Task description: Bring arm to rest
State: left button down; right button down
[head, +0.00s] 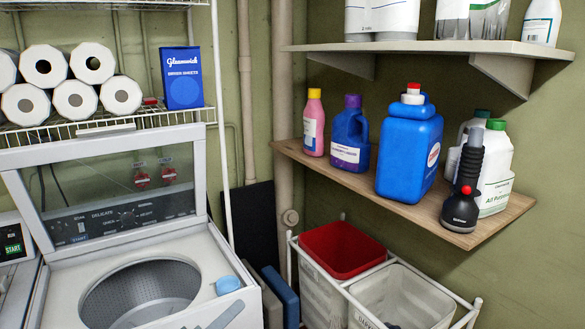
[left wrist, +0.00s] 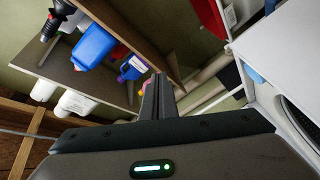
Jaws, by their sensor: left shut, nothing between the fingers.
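My left gripper (left wrist: 158,95) shows in the left wrist view with its two dark fingers together. It is shut and empty, in the air, with the wooden shelf and its bottles beyond it. In the head view a grey sliver (head: 228,316) shows at the bottom edge over the washer's right front; I cannot tell whether it is part of my left gripper. My right gripper is in neither view.
The open-lidded washer (head: 245,309) stands at left with a blue cap (head: 227,285) on top. A wooden shelf (head: 337,178) holds a blue jug (head: 408,158) and several bottles. A red bin (head: 342,250) stands below. Another shelf (head: 400,47) is above.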

pick_arm(q)
jog(key=s+a+f+m+g+y, duration=0.1)
jog(key=s+f+m+g+y, duration=0.5)
jog(key=s+f, duration=1.3)
jog(key=s+a+f+g+y, duration=0.2)
jog(key=s+a+f+g, duration=0.15)
jog(key=s, duration=0.55)
jog(key=s+a+f+g+y, duration=0.2)
jog(key=s+a+f, duration=0.15)
jog(key=s, duration=0.55)
notch_tip(320, 180, down, 32)
jog(key=s+a+m+g+b, duration=0.1)
jog(key=s+g+b, duration=0.1)
jog(key=b, duration=0.2)
jog(key=s+a+f+b, duration=0.2)
jog(key=s+a+f, duration=0.1)
jog(key=s+f, duration=1.4)
notch_tip(320, 180, down, 2)
jog(key=shift+f+g, duration=0.25)
jog(key=shift+g, duration=0.2)
